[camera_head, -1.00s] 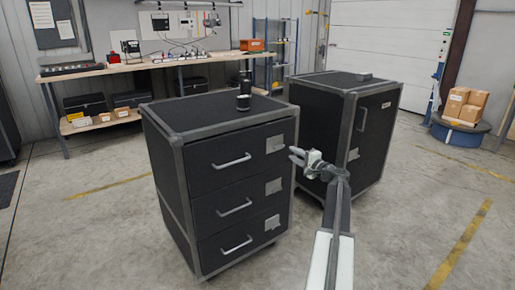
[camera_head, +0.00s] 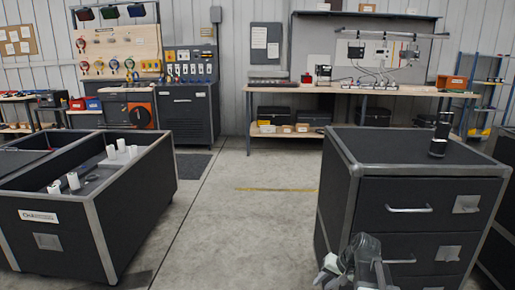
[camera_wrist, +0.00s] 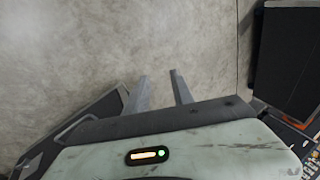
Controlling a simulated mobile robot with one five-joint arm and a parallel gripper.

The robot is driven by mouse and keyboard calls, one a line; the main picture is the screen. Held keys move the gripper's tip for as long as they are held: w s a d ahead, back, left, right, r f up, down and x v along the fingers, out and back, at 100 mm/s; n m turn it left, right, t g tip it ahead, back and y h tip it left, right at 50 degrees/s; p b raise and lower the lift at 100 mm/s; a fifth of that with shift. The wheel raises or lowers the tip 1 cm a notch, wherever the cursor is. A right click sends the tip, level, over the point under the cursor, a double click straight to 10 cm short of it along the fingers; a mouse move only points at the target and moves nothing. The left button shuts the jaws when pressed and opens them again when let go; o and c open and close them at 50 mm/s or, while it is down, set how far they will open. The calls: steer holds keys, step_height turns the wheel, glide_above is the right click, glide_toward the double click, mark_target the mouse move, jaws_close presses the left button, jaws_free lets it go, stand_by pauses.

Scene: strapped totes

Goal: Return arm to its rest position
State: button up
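My gripper (camera_head: 334,268) shows at the bottom of the head view, with my folded arm, in front of the dark drawer cabinet (camera_head: 427,190). In the wrist view its two fingers (camera_wrist: 160,78) stand apart, with only bare concrete floor seen between them. The gripper holds nothing. The cabinet's visible drawers are shut. A black cylindrical object (camera_head: 440,136) stands upright on the cabinet top. The arm's lower part is cut off by the frame edge.
A large open-topped black tote (camera_head: 140,205) with white cylinders inside stands at left. A workbench (camera_head: 350,89) and a tool board (camera_head: 120,50) line the back wall. The floor (camera_head: 240,225) between tote and cabinet is clear. Another dark cabinet edge shows at far right.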

steer(key=s+a+f+n+g+h, duration=0.2)
steer(key=s+a+n+g+h, duration=0.15)
steer(key=s+a, duration=0.45)
step_height(320, 180, up, 31)
steer(key=s+p, duration=0.1)
steer(key=p, duration=3)
steer(key=shift+s+d+r+p, duration=0.2)
steer(key=shift+d+p, duration=0.1)
steer(key=shift+d, duration=0.1)
steer(key=shift+h, duration=0.25)
